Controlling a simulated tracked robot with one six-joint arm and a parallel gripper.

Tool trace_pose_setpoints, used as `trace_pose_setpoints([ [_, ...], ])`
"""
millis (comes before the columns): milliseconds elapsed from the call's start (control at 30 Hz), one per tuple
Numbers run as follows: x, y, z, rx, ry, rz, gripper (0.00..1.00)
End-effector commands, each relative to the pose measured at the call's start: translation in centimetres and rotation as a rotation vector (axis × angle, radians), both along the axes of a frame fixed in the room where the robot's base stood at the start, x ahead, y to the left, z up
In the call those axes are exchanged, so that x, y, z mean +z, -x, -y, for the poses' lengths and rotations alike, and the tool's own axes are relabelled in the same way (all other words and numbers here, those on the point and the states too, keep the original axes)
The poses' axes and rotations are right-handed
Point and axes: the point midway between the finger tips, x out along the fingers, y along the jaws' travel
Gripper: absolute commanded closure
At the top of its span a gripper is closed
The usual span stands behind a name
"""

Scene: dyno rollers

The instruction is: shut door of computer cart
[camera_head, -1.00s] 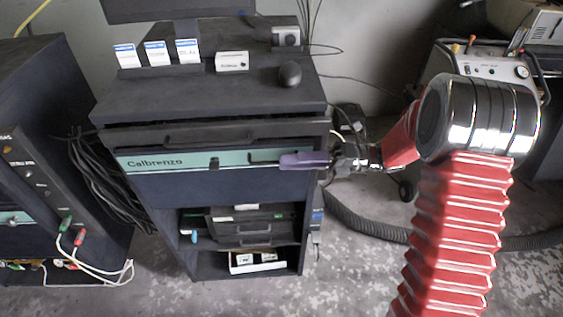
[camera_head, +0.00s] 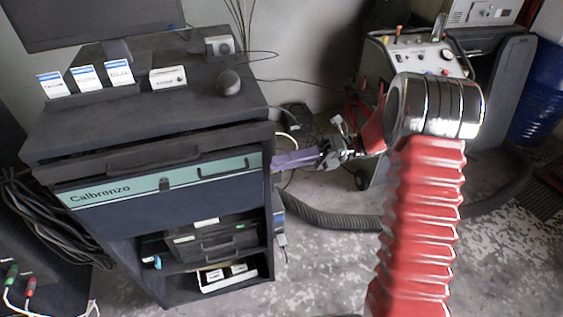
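The dark computer cart (camera_head: 160,215) stands at left, with a monitor on top. Its front has a teal strip marked "Calbronzo" with a dark handle (camera_head: 223,168) at the right end, and a dark blue panel (camera_head: 190,197) below. Under the panel, the lower compartment is open and its shelves show. I cannot tell for sure how far the door stands open. My gripper (camera_head: 282,161), with purple fingers, is at the cart's right front edge, right of the handle and apart from it. The fingers overlap edge-on, so their gap is hidden. Nothing is seen in them.
A grey wheeled machine (camera_head: 430,55) stands behind my red arm at right. A thick black hose (camera_head: 330,220) curves over the floor between it and the cart. Black cables (camera_head: 45,220) hang at the cart's left. The floor in front right is clear.

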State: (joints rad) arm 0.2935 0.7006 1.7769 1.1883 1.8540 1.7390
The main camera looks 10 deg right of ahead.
Motion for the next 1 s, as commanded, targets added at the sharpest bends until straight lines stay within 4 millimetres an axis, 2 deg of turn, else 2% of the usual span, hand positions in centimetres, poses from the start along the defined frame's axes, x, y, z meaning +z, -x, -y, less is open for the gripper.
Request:
trace_pose_setpoints([
  [167,0.2,0.3,-0.2,0.005,0.011,0.020,0.86],
  [367,1.2,2.0,-1.1,0.047,0.082,0.146,1.00],
  [700,3.0,7.2,-2.3,0.205,0.276,0.541,1.00],
  [1000,3.7,11.6,-2.0,0.400,0.423,0.907,1.00],
])
